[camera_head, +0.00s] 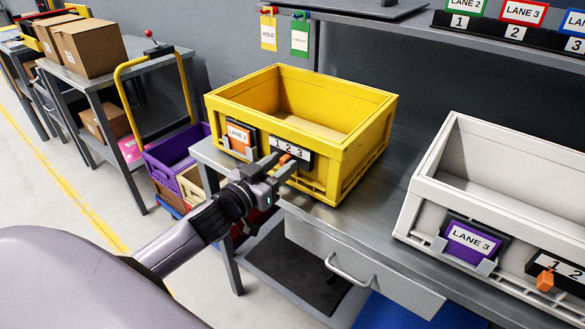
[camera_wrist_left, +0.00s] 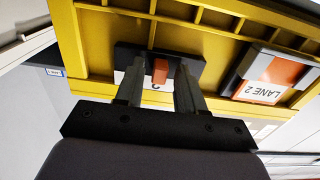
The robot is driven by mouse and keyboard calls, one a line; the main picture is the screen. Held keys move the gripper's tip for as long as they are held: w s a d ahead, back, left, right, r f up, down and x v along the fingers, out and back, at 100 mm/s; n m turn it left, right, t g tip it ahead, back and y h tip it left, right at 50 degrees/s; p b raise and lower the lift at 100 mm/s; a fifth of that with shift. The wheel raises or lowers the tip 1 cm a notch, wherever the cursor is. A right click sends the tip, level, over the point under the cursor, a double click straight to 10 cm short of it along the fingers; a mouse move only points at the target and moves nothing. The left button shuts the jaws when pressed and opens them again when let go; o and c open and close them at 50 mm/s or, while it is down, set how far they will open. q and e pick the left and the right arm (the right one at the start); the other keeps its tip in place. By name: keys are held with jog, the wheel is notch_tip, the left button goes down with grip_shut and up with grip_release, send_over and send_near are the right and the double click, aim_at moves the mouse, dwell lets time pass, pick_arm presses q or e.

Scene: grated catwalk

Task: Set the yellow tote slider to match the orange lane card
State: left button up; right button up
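The yellow tote (camera_head: 345,150) stands on the metal bench. Its front holds an orange card (camera_head: 239,136) reading LANE 2 and a black slider plate (camera_head: 304,156) numbered 1, 2, 3. The slider's orange knob (camera_head: 285,158) appears by the 2; in the left wrist view the knob (camera_wrist_left: 160,72) is near the middle of the plate, above a partly hidden numeral. My left gripper (camera_head: 282,163) is at the plate. Its fingers (camera_wrist_left: 160,78) are open, one on each side of the knob, with visible gaps. My right gripper is not in view.
A white tote (camera_head: 425,190) with a purple LANE 3 card (camera_head: 470,240) and its own slider (camera_head: 545,280) stands right on the bench. A drawer (camera_head: 350,268) lies below. Cartons (camera_head: 88,47) and a purple crate (camera_head: 178,155) are at left.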

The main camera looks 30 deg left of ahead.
pick_arm(q)
jog(key=s+p, duration=0.1)
jog(key=s, duration=0.5)
jog(key=shift+s+a+p, duration=0.25)
jog(key=shift+s+p, duration=0.05)
jog(key=shift+s, duration=0.1)
dwell(0.4)
jog(key=s+d+f+g, duration=0.2)
jog(key=s+d+f, duration=0.2)
jog(key=f, duration=0.3)
jog(key=s+d+f+m+g, duration=0.1)
jog(key=s+d+f+g, duration=0.2)
jog(key=s+f, duration=0.3)
jog(key=s+d+f+g+h, duration=0.1)
jog(key=s+d+f+g, duration=0.1)
jog(key=s+d+f, duration=0.3)
notch_tip(320, 180, down, 4)
jog(key=shift+d+r+m+g, duration=0.15)
jog(key=shift+d+m+g, duration=0.15)
jog(key=shift+d, duration=0.1)
